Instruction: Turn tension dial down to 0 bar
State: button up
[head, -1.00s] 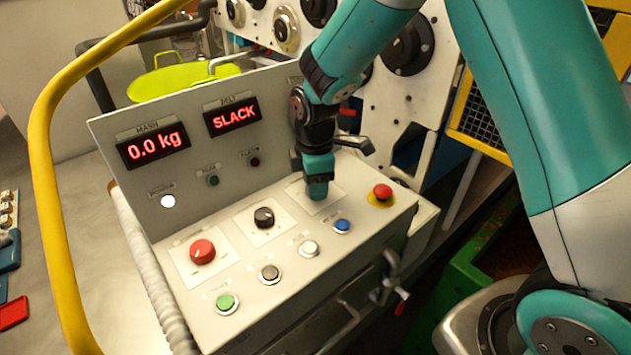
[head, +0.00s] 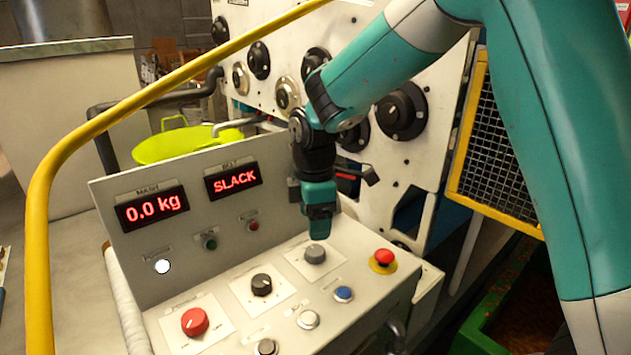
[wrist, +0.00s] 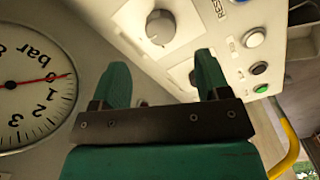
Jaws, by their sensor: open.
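A grey dial (head: 315,253) sits on a pale plate at the right of the console's sloped top; its label is not legible. It also shows in the wrist view (wrist: 160,27), beyond the space between my fingers. My gripper (head: 319,236) hangs just above the dial in the head view, open and apart from it. In the wrist view both fingers (wrist: 162,75) are spread with nothing between them. A round bar gauge (wrist: 28,100) shows at the left of the wrist view, cut by the frame edge. Its red needle points at about 0.
A black dial (head: 261,284) and a red dial (head: 195,321) stand left of the grey one. A red mushroom button (head: 383,257) and a blue button (head: 343,294) are close by. Displays read 0.0 kg (head: 153,208) and SLACK (head: 234,180). A yellow rail (head: 42,220) curves past the console.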

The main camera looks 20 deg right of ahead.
notch_tip(320, 180, up, 10)
jog(key=b, duration=0.1)
dwell(0.4)
jog(key=s+a+f+m+y, duration=0.1)
jog(key=s+m, duration=0.3)
jog(key=s, duration=0.8)
jog(key=s+a+f+m+y, duration=0.1)
jog(key=s+a+m+y, duration=0.2)
jog(key=s, duration=0.9)
jog(key=shift+s+a+f+m, duration=0.3)
jog(key=shift+s+m, duration=0.1)
jog(key=shift+m, duration=0.8)
